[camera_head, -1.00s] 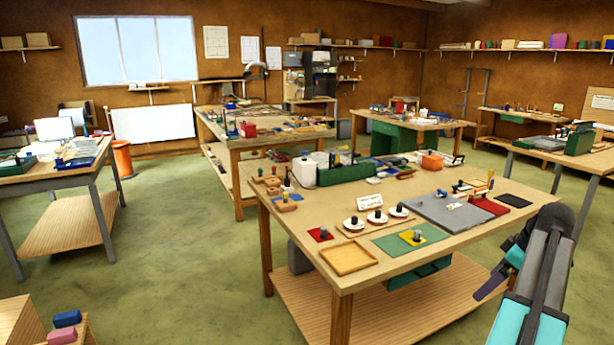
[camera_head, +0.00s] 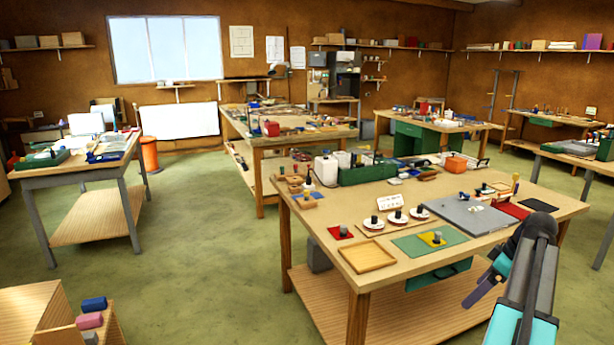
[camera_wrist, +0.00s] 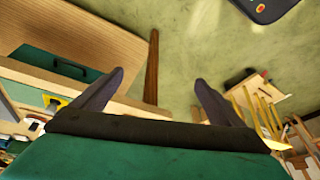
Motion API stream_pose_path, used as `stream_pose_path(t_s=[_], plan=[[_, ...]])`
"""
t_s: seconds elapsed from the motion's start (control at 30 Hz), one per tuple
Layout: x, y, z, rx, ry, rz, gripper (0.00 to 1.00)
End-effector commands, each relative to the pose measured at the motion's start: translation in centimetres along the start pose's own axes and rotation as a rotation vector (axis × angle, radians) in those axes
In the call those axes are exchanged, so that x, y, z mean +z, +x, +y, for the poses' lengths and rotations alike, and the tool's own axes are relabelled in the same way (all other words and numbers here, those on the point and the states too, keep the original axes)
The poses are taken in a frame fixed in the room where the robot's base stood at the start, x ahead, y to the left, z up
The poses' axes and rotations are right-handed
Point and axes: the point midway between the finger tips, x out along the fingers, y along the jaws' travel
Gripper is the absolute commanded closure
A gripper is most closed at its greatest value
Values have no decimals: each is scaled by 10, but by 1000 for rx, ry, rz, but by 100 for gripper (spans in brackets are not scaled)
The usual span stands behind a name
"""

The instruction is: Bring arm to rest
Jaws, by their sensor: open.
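My arm shows at the lower right of the head view, folded in front of the near workbench (camera_head: 450,238). My gripper (camera_head: 470,300) points down and to the left there, beside the bench's right front side. In the wrist view my gripper (camera_wrist: 155,92) has its two dark fingers spread wide apart. Nothing is between them but a view of the floor and a wooden bench leg. The gripper is open and empty.
The near bench carries a wooden tray (camera_head: 367,257), a green mat (camera_head: 412,246), a grey board (camera_head: 468,214) and small knobbed pieces. A wooden box (camera_head: 40,315) stands at the lower left. Green floor (camera_head: 215,240) is clear between the left bench (camera_head: 60,178) and the near bench.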

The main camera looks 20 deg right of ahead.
Motion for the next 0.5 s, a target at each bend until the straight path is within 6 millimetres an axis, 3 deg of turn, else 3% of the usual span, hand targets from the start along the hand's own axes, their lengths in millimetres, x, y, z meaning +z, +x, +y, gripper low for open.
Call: stream_pose_path(t_s=[0.27,0.5], plan=[[-53,98,-42,-143,-91,-26,8],[-84,184,-98,-269,-168,-73,8]])
